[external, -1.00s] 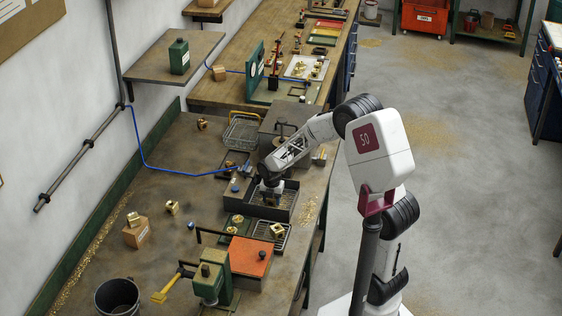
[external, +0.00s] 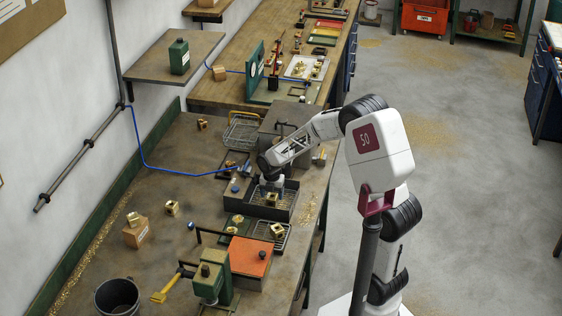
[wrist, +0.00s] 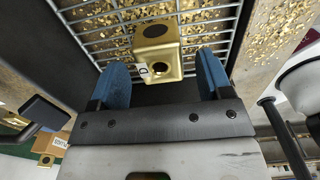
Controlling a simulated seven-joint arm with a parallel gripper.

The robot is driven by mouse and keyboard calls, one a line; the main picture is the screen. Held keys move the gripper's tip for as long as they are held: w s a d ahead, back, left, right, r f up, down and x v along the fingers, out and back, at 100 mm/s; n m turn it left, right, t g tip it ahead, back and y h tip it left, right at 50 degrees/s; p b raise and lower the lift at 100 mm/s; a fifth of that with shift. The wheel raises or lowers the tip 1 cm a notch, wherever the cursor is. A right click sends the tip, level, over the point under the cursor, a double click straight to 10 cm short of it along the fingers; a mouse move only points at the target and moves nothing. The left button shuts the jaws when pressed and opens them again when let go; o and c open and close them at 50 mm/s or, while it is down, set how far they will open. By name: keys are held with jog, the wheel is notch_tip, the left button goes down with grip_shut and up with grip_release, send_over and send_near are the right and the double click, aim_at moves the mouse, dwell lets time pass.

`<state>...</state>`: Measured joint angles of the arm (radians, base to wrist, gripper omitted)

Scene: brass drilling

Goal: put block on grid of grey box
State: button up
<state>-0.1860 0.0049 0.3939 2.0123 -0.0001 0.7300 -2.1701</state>
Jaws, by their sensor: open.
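A brass block (external: 271,198) with round holes sits on the wire grid (external: 287,196) of the dark grey box (external: 263,211). In the wrist view the block (wrist: 157,50) appears upright on the grid (wrist: 105,22), with a small white label on its side. My gripper (external: 269,184) is just above the block, over the box. In the wrist view my gripper (wrist: 163,64) is open, with one blue finger on each side of the block and visible gaps between them. The fingers appear clear of the block.
Brass chips lie under the grid. A smaller wire rack (external: 281,233) with another brass block (external: 277,229) stands nearer the camera, beside an orange-topped box (external: 249,256). A grey housing (external: 287,118) stands behind the grey box. Open bench lies to the left.

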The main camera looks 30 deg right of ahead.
aim_at(272, 196)
notch_tip(272, 196, up, 9)
dwell(0.4)
jog(key=shift+f, duration=0.1)
dwell(0.6)
jog(key=s+d+r+m+t, duration=0.1)
jog(key=s+d+r+m, duration=0.35)
jog(key=s+m, duration=0.3)
jog(key=s+d+r+m, duration=0.3)
jog(key=s+r+m, duration=0.25)
jog(key=s, duration=0.25)
jog(key=s+d+m, duration=0.2)
jog(key=s+m, duration=0.5)
jog(key=s, duration=0.1)
jog(key=s+d+m+t, duration=0.1)
jog(key=s+d+m, duration=0.1)
jog(key=s+m, duration=0.5)
jog(key=shift+s+d+r+t, duration=0.3)
jog(key=shift+s, duration=0.7)
